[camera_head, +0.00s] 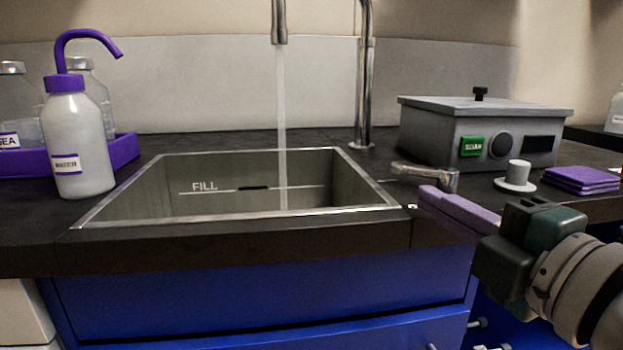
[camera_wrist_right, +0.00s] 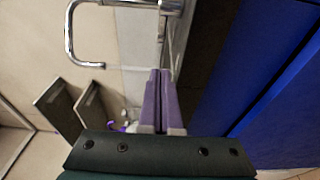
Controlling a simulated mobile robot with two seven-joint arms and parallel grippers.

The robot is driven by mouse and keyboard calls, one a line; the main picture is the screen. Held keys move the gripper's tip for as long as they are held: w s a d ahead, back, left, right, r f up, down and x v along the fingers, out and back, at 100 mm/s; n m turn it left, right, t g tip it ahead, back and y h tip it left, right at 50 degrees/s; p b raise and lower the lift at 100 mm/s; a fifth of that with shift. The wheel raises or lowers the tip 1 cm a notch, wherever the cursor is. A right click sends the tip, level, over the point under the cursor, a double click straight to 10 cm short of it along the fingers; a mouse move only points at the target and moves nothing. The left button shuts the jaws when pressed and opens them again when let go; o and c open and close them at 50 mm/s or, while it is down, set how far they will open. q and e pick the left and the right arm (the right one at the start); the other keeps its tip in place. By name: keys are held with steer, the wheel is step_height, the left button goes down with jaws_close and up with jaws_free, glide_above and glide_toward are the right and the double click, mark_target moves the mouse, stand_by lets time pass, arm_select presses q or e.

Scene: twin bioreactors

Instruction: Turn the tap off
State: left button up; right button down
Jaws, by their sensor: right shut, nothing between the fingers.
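The tap has a tall chrome neck (camera_head: 365,80) behind the sink, and its spout (camera_head: 279,22) is at the top. A stream of water (camera_head: 282,120) falls from the spout into the sink (camera_head: 240,180). The chrome tap lever (camera_head: 425,174) sits on the counter at the sink's right edge, pointing left. My right gripper (camera_head: 430,195) is shut and empty, with its purple fingertips just in front of and below the lever; I cannot tell whether they touch. In the wrist view the closed fingers (camera_wrist_right: 160,75) point toward chrome parts at the top. My left gripper is not in view.
A grey box with a green label (camera_head: 485,130), a white knob-like piece (camera_head: 516,176) and purple pads (camera_head: 582,179) stand right of the lever. A wash bottle (camera_head: 77,140) and a purple tray (camera_head: 125,149) are at left. Blue drawers (camera_head: 260,295) lie below the counter.

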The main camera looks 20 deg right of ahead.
mark_target(415, 212)
steer(key=w, duration=0.3)
steer(key=shift+w+d, duration=0.1)
steer(key=shift+w, duration=0.2)
steer(key=shift+w+d+b, duration=0.6)
steer(key=shift+w+d, duration=0.6)
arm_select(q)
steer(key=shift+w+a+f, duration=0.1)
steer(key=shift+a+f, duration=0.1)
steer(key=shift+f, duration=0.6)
arm_select(e)
steer(key=shift+w+d, duration=0.25)
steer(key=shift+d, duration=0.05)
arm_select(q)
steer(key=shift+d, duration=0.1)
arm_select(e)
steer(key=shift+a, duration=0.1)
